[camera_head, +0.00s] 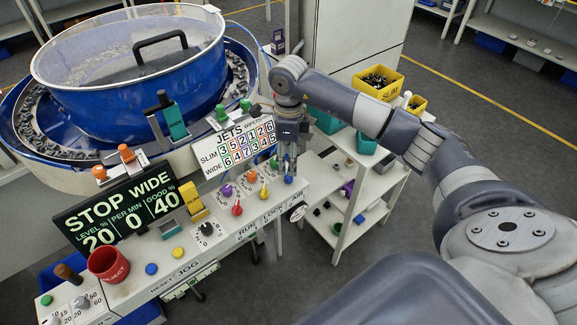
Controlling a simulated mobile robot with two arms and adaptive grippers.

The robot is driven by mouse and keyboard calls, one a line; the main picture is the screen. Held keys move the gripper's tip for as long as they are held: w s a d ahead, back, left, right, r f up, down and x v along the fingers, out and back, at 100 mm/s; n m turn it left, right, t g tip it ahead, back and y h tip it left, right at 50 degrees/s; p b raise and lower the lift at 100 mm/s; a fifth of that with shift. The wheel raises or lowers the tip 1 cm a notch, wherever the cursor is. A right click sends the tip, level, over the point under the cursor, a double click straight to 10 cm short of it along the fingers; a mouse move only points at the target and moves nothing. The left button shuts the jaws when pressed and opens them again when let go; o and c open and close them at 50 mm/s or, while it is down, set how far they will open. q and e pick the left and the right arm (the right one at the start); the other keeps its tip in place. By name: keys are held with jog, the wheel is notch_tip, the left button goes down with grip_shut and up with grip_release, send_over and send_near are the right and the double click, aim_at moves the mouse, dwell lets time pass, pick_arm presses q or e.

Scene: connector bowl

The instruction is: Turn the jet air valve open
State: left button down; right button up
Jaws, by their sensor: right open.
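The control panel (215,235) runs along the front of the blue bowl machine, with labels RUN, LOCK and AIR at its right end. A small blue knob (288,179) near the AIR label seems to be the jet air valve; its handle position is too small to read. My right gripper (288,165) points down just above this knob, its fingers open. I cannot tell whether they touch it or surround it. My left gripper is not in view.
The JETS number board (235,147) stands close left of my right gripper. Red (237,210), purple (227,190) and orange (252,177) knobs crowd the panel nearby. A round gauge (299,211) is on its front edge. A white shelf (345,235) with bins stands to the right.

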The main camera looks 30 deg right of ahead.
aim_at(289, 177)
jog(key=shift+f+p, duration=0.45)
jog(key=shift+f, duration=2.2)
jog(key=c, duration=1.1)
